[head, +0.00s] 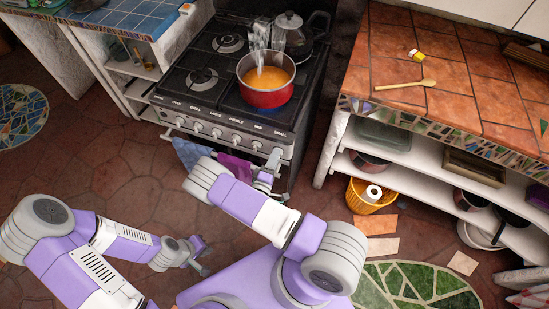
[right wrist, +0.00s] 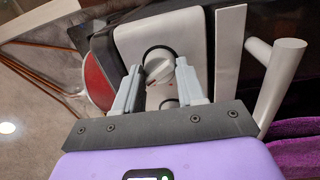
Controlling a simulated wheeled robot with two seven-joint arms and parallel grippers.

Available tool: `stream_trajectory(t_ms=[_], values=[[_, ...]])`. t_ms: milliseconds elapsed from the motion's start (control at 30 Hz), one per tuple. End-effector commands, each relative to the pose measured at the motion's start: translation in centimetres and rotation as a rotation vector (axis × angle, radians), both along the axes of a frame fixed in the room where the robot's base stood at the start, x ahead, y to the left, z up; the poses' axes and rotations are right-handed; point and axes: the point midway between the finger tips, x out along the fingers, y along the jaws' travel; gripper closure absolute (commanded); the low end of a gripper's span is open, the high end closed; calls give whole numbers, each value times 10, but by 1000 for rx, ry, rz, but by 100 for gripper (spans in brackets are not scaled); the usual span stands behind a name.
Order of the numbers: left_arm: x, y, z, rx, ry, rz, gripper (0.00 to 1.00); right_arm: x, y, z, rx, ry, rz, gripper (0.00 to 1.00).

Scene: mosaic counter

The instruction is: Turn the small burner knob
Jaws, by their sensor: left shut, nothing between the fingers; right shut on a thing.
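The black stove (head: 225,85) has a row of white knobs along its front panel. My right gripper (head: 272,168) is at the right end of that row. In the right wrist view a round white knob (right wrist: 160,66) with a dark ring behind it sits between the fingertips of my right gripper (right wrist: 160,80), which is shut on it. My left gripper (head: 203,262) is shut and empty, low over the floor in front of the stove.
A red pot (head: 266,96) of orange soup stands on the front right burner, with a kettle (head: 292,38) behind it. Blue (head: 190,152) and purple (head: 234,166) towels hang below the knobs. A tiled counter (head: 390,60) is to the right.

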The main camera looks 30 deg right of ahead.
Motion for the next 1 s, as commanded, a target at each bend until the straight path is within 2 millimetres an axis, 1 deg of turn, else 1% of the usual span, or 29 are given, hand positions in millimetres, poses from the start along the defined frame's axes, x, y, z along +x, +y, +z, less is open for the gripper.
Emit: stream_trajectory(t_ms=[200,500,733,1000], values=[[0,0,3,0,0,0,100,-1,1,-1,135,-146,0,91],[0,0,6,0,0,0,100,0,1,-1,275,-311,0,91],[0,0,7,0,0,0,100,0,2,-1,338,-384,0,91],[0,0,7,0,0,0,100,0,2,-1,365,-415,0,91]])
